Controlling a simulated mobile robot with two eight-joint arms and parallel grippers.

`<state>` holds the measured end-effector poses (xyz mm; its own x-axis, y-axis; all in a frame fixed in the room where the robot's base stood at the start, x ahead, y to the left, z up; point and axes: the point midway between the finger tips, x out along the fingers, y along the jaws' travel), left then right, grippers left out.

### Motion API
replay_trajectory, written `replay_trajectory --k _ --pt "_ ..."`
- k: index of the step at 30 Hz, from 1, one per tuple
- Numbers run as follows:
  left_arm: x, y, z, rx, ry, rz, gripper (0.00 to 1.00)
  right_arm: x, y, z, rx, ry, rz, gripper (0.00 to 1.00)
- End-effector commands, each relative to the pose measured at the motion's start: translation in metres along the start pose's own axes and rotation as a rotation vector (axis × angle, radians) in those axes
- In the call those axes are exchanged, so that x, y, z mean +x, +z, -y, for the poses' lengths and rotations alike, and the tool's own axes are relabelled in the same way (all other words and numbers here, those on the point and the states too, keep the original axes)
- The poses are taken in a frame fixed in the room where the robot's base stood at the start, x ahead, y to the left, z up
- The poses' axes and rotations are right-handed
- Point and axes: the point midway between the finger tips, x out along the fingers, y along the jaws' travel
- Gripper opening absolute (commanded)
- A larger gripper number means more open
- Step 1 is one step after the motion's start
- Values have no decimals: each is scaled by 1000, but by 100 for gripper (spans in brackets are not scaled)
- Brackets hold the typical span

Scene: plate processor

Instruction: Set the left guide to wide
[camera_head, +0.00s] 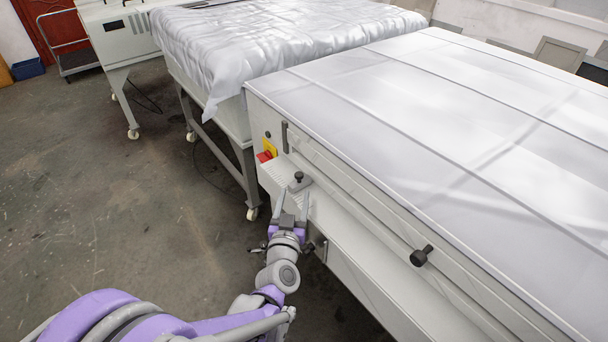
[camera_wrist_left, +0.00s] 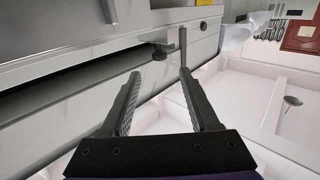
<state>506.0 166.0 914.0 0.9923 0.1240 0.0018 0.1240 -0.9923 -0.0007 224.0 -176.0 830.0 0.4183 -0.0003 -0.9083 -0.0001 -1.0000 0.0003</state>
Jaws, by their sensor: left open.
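The left guide (camera_head: 299,184) is a small grey bracket with a dark knob on top, on the narrow front ledge near the left end of the plate processor (camera_head: 440,110). My left gripper (camera_head: 293,193) is open, with its two fingers pointing at the guide and the knob just beyond them. In the left wrist view, the open fingers (camera_wrist_left: 160,73) frame a dark knob (camera_wrist_left: 162,50) lying ahead between the tips. I see no contact with it. The guide's exact setting cannot be read. My right gripper is not in view.
Another dark knob (camera_head: 421,256) sticks out farther right on the processor's front. A red and yellow switch (camera_head: 267,151) sits at the processor's left corner. A table with a silvery cover (camera_head: 270,45) stands behind to the left. The floor (camera_head: 120,200) at left is clear.

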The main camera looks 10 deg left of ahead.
Motion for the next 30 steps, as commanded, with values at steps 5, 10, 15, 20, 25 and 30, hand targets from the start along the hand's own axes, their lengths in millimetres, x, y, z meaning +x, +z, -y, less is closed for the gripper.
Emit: replay_trajectory --k 5,10,15,20,25,30 --pt "36 -1 1 -1 -2 0 61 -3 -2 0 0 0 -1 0" --pt "66 -1 0 -1 1 1 61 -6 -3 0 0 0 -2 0" --pt "85 0 0 -1 1 1 61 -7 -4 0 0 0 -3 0" --pt "90 0 0 -1 1 1 61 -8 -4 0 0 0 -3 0" --pt "90 0 0 -1 1 1 61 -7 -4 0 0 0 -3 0" --pt "90 0 0 -1 1 1 40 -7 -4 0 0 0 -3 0"
